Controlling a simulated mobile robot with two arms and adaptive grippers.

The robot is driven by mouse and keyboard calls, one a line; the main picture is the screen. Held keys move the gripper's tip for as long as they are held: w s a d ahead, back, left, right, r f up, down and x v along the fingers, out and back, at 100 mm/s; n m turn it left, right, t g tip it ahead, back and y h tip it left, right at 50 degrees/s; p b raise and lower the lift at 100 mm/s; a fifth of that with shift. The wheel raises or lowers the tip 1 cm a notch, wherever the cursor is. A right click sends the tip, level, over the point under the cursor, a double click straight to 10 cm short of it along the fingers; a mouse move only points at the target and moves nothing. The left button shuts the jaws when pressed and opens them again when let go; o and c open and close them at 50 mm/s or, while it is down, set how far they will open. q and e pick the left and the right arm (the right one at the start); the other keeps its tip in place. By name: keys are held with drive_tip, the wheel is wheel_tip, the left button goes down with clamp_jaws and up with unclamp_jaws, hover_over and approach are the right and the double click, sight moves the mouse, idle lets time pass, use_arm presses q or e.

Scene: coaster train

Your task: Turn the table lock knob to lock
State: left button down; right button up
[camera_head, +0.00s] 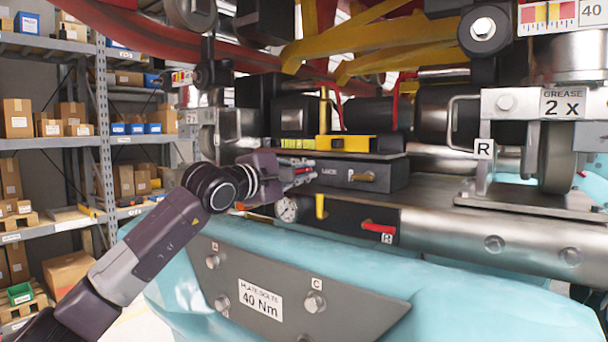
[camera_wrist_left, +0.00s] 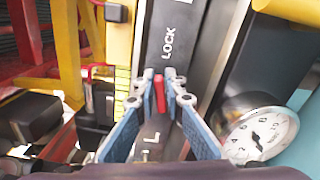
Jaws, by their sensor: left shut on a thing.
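My left gripper (camera_head: 305,170) reaches the block's left end from the left. In the wrist view its blue fingers (camera_wrist_left: 160,80) are closed on a small red knob (camera_wrist_left: 159,95), below the LOCK word in that picture. The fingers hide part of the knob, and its exact angle is hard to judge. My right gripper is in neither view.
A yellow spirit level (camera_head: 346,143) lies above the block. A brass handle (camera_head: 362,177) sits on its front. Below are a round gauge (camera_head: 288,209), a yellow lever (camera_head: 320,206) and a red lever (camera_head: 378,228). A teal body with a bolted plate (camera_head: 355,305) fills the foreground.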

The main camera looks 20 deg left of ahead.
use_arm(q)
drive_tip(key=shift+f+m, duration=0.1)
drive_tip(key=shift+m, duration=1.1)
drive_tip(key=c, duration=2)
unclamp_jaws()
drive_tip(key=shift+f, duration=0.1)
drive_tip(key=shift+c, duration=0.2)
